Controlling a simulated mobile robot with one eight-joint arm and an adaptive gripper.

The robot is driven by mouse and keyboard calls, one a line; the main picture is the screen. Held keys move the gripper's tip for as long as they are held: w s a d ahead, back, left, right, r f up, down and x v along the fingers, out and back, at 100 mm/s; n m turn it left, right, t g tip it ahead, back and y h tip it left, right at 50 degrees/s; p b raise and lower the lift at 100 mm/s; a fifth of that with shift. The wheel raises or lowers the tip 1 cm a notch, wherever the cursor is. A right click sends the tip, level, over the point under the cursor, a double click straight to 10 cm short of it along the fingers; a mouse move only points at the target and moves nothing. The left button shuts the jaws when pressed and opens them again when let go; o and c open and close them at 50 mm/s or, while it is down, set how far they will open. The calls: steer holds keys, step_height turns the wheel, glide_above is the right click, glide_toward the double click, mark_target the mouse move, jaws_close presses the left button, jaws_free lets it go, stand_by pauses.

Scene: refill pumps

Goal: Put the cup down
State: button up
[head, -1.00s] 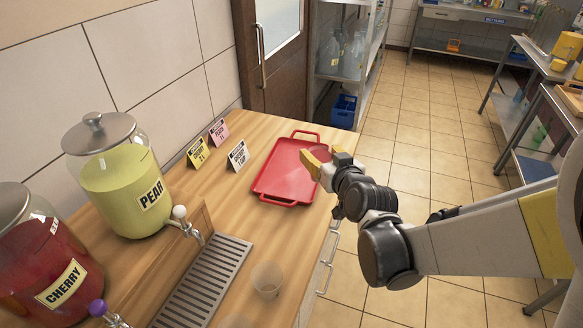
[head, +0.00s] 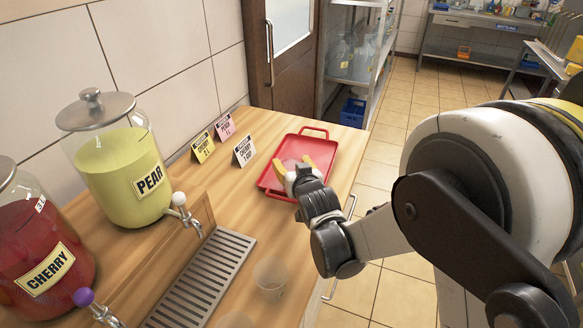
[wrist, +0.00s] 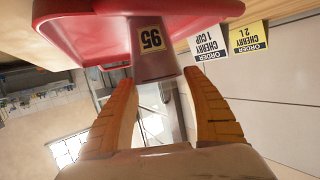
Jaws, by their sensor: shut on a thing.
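My gripper (head: 308,172) is over the red tray (head: 271,183) on the wooden counter. Its yellow-orange fingers are shut on a see-through cup (wrist: 153,62) with a reddish lower part and a small numbered label. In the wrist view, the cup is between the fingers (wrist: 165,105) and appears upside down against the red tray (wrist: 80,35). In the head view, the cup is mostly hidden by my gripper, and I cannot tell whether its base touches the tray.
Order cards (head: 244,150) stand left of the tray. Pear (head: 120,185) and cherry (head: 40,250) dispensers stand on the left by a drip grate (head: 205,280). A clear cup (head: 270,278) stands near the front. The tray's surface around the gripper looks free.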

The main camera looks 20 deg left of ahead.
steer(key=shift+s+r, duration=0.1)
steer(key=o, duration=1.3)
steer(key=shift+s+d+r, duration=0.1)
steer(key=p+v, duration=0.3)
steer(key=v, duration=0.8)
steer(key=shift+s+d+r, duration=0.1)
steer(key=shift+s+d, duration=0.1)
steer(key=shift+s, duration=0.05)
